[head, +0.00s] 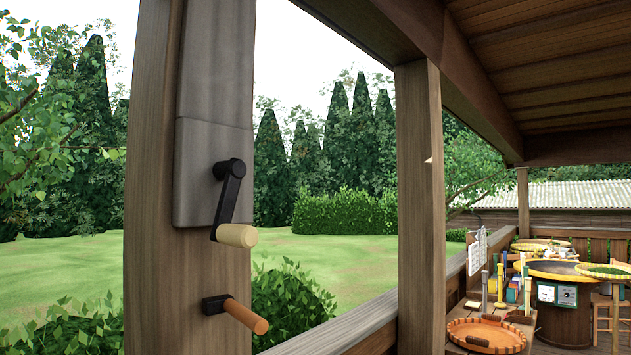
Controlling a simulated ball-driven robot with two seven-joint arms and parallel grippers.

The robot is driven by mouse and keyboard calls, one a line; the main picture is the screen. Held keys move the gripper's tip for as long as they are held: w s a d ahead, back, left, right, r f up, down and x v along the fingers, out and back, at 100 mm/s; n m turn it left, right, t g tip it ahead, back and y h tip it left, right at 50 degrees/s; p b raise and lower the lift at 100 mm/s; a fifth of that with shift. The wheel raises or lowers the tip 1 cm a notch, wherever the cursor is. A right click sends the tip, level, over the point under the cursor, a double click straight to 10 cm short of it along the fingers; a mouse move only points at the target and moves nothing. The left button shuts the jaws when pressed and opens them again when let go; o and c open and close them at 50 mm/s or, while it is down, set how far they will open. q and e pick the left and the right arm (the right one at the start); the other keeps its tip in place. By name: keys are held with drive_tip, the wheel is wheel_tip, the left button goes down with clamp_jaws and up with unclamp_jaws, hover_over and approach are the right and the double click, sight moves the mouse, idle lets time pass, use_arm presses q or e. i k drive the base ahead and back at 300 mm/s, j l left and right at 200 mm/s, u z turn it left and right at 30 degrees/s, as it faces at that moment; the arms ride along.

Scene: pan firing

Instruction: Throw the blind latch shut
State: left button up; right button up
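A wooden post (150,200) stands close on the left of the head view. A small black latch base (214,305) with an orange-brown cylindrical handle (246,316) is mounted low on it, the handle pointing out to the right and slightly down. I take this to be the blind latch; I cannot tell its locked position. Above it, a black crank (230,195) with a cream knob (237,235) is fixed to a grey housing (200,170), its arm hanging down. Neither of my grippers is in view.
A wooden rail (350,328) runs from the post to a second post (420,200). At the right, a round orange tray (487,335) lies on a table, with a barrel-like stand (565,325), baskets and a stool behind. Lawn lies beyond the rail.

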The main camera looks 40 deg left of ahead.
sight(221, 304)
drive_tip(key=j+u, duration=0.1)
drive_tip(key=u, duration=1.3)
